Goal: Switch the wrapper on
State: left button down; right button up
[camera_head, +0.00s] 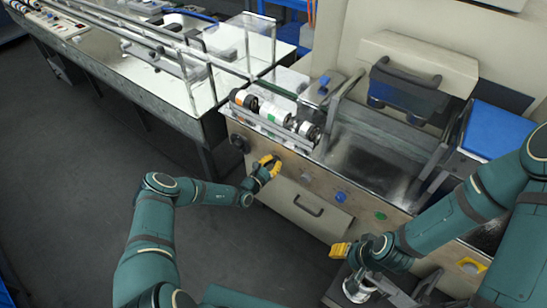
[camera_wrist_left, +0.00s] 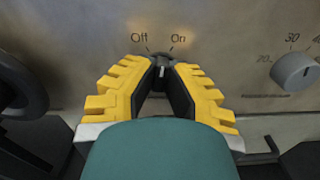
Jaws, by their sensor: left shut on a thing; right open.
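The wrapper (camera_head: 310,170) has a metal front panel. A small dark switch knob (camera_wrist_left: 162,59) with a white mark sits on it, below the labels "Off" and "On" in the left wrist view. I cannot tell clearly which label the mark favours. My left gripper (camera_head: 270,162) is at the panel, its yellow fingers shut on the knob; in the left wrist view the fingertips (camera_wrist_left: 163,66) close around it from both sides. In the head view the gripper hides the knob. My right gripper (camera_head: 340,250) is open, low in front of the panel's right part, apart from the switch.
A grey numbered dial (camera_wrist_left: 294,70) is right of the switch, and a dark round knob (camera_wrist_left: 18,85) is to the left. Farther right are a blue knob (camera_head: 341,197), a green button (camera_head: 380,216) and a yellow square (camera_head: 471,266). A drawer handle (camera_head: 308,206) sticks out below.

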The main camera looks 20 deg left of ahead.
pick_arm(q)
jog(key=shift+r+m+p, duration=0.15)
jog(key=shift+m+p, duration=0.6)
jog(key=shift+m, duration=0.35)
jog(key=shift+m+p, duration=0.5)
jog(key=shift+m, duration=0.4)
jog(key=c, duration=1)
grip_release()
jog(key=shift+w, duration=0.1)
jog(key=v, duration=1.2)
